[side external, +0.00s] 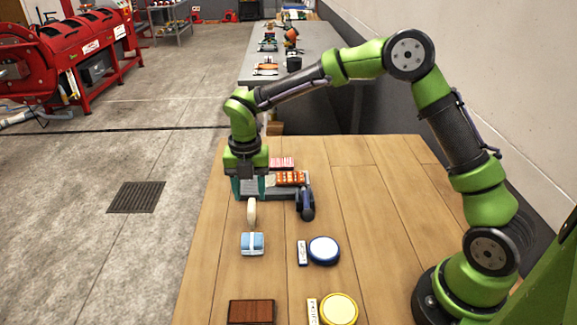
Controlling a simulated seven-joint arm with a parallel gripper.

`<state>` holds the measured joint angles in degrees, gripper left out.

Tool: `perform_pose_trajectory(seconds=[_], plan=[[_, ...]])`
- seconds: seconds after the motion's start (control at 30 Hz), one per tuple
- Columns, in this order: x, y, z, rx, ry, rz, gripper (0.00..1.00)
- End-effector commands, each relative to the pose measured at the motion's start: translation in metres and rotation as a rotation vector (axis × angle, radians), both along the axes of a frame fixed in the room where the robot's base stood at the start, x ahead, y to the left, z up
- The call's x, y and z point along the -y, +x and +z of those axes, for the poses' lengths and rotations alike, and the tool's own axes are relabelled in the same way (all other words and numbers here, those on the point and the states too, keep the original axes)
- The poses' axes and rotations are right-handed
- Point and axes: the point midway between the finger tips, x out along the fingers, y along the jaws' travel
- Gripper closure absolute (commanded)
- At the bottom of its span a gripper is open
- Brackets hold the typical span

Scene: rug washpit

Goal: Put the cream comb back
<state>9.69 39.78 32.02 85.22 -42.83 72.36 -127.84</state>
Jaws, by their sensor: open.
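A small cream, rounded piece (252,211), which looks like the cream comb, is near the left edge of the wooden table, just behind a light blue block with a white band (252,244). Its teeth are too small to make out. My gripper (248,188) points down behind and just above the cream piece in the picture. Its fingers are apart, and I see nothing held between them. Whether it touches the cream piece I cannot tell. A grey holder (283,194) stands just right of my gripper, with red and white striped pieces (282,163) at it; my gripper hides its left part.
A dark blue tool (306,205) lies at the holder's right. In front are a blue-rimmed round tin (323,250), a yellow-rimmed round tin (339,308) and a brown block (250,312). The table's (390,215) middle right is clear. A grey bench (300,65) stands behind.

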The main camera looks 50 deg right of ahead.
Motion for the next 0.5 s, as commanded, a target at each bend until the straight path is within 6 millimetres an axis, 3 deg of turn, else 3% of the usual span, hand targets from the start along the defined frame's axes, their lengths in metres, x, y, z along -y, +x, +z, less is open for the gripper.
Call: perform_pose_trajectory(seconds=[0.1,0.37,0.5], plan=[[0.000,0.000,0.023,0.003,0.001,0.000,0.51],[0.000,-0.003,0.049,0.007,-0.003,-0.027,0.51],[0.005,-0.022,0.075,0.056,-0.016,-0.228,0.51]])
